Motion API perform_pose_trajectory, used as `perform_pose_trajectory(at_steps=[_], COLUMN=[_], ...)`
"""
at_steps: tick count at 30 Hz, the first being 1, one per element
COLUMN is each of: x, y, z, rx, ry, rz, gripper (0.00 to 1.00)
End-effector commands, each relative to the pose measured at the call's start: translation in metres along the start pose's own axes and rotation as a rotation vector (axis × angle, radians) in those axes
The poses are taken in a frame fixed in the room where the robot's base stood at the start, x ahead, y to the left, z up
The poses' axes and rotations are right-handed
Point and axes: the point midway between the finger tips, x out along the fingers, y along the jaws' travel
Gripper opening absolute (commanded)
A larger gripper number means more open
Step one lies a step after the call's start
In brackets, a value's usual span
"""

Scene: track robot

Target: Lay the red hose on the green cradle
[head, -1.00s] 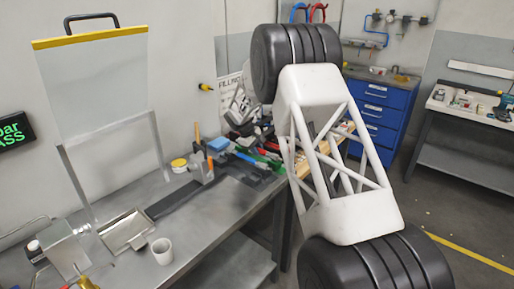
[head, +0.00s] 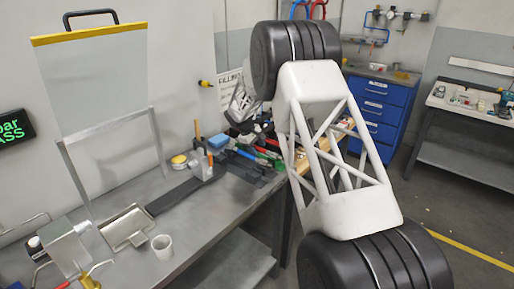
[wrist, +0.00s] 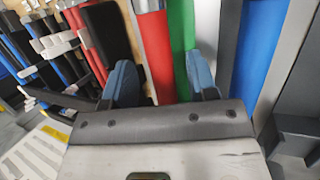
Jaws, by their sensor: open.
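My gripper (head: 240,122) is over the cluttered far end of the bench, partly behind my arm. In the wrist view its two blue fingertips (wrist: 161,85) are apart. A red, tube-like length (wrist: 155,55), perhaps the red hose, shows beyond and between them. A green length (wrist: 182,38) lies right beside it, also between the fingertips in the picture. I cannot tell whether this green piece is the cradle, or whether the fingers touch anything. In the head view, small red and green pieces (head: 264,158) lie in the clutter below the gripper.
A thick blue length (wrist: 258,45) lies right of the fingers. Dark and red tools crowd the left. On the bench (head: 200,225) stand a grey clamp-like block (head: 202,165), a metal tray (head: 127,228) and a white cup (head: 162,247). A clear panel (head: 95,85) stands at the left.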

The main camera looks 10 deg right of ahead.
Motion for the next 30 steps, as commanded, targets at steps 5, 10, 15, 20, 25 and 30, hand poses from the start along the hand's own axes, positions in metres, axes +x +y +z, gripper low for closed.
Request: perform_pose_trajectory(at_steps=[5,10,15,20,25,30], x=[-0.005,-0.019,-0.040,-0.061,-0.075,-0.079], y=[0.000,0.000,0.000,0.001,0.000,0.000], z=[0.000,0.000,0.000,0.000,0.000,0.000], rx=[0.000,-0.001,0.000,0.001,0.001,0.001], ry=[0.000,0.001,0.001,0.002,0.001,0.001], rz=[0.001,0.001,0.001,0.001,0.000,0.000], gripper=[0.53,0.53,0.53,0.53,0.53,0.53])
